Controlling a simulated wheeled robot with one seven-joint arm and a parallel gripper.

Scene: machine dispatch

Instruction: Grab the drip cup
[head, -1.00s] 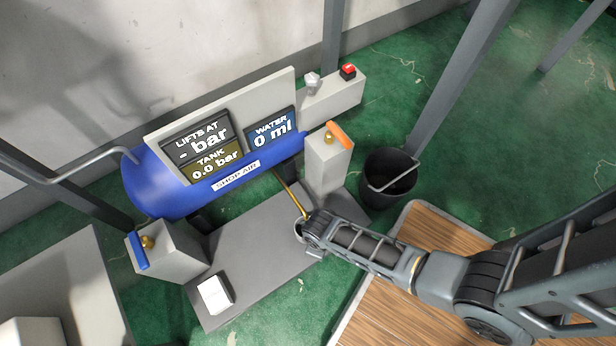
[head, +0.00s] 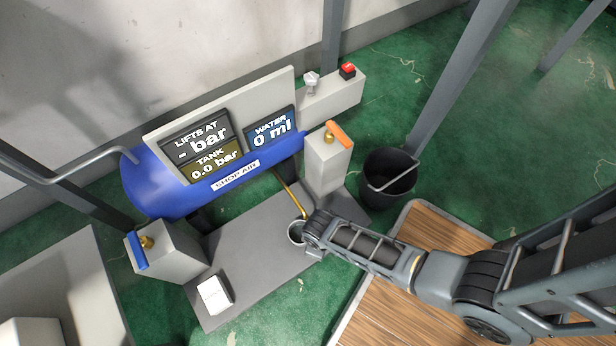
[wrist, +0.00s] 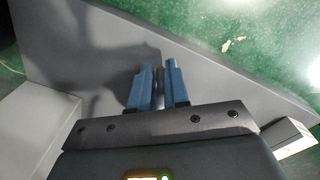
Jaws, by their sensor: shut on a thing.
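The drip cup (head: 295,232) is a small grey round cup at the lower end of the thin brass drain pipe (head: 289,192), over the grey base plate. In the head view my gripper (head: 308,240) comes in from the right and is shut on the cup, partly covering its right side. In the wrist view the two blue fingers (wrist: 160,86) stand close together with a narrow dark grey piece between them. Most of the cup is hidden there, and I cannot tell whether it touches the plate.
The blue tank (head: 160,185) with its displays stands behind. An orange-handled valve block (head: 328,165) is close behind my gripper, and a blue-handled one (head: 170,258) is at left. A black bucket (head: 388,190) stands right.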

